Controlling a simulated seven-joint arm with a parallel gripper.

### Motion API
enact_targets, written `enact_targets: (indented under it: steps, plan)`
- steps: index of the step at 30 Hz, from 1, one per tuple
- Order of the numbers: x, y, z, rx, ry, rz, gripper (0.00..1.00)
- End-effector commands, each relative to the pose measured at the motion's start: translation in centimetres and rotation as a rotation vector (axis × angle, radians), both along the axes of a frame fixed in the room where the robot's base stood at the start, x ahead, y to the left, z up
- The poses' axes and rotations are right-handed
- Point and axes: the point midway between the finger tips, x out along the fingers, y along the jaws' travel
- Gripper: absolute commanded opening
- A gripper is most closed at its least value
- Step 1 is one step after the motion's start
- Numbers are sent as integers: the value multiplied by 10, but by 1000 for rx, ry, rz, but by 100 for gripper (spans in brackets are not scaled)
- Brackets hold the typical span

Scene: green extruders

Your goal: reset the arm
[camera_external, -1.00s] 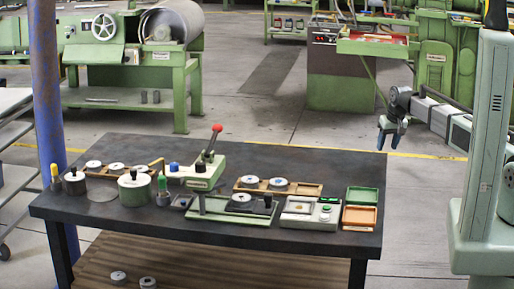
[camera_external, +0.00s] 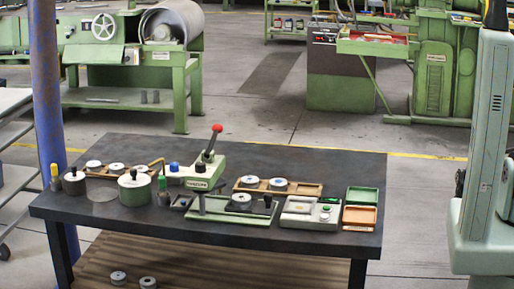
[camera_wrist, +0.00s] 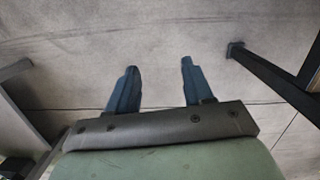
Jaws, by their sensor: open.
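My gripper (camera_wrist: 158,75) shows in the wrist view with its two blue fingers spread apart and nothing between them. It points down at the bare grey floor. In the external view the gripper is not visible; only my pale green column stands at the right edge, with a small dark part of the arm beside it. The dark work table (camera_external: 330,157) stands to the left of my column, apart from it.
The table holds a green lever press (camera_external: 203,175), a round green pot (camera_external: 134,188), wooden trays with discs (camera_external: 277,186), a grey device (camera_external: 309,213), and green (camera_external: 362,196) and orange (camera_external: 359,216) bins. Dark table-like legs (camera_wrist: 268,72) show in the wrist view. Floor between table and column is clear.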

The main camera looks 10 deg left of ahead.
Motion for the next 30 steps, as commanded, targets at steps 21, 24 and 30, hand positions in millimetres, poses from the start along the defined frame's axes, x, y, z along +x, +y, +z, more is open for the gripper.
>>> enact_targets:
  steps: [21,24,30]
  plan:
    - [-243,-94,-98,-29,376,-101,51]
    - [-269,-100,-101,-27,415,-113,51]
    - [-299,-104,-105,-22,461,-124,51]
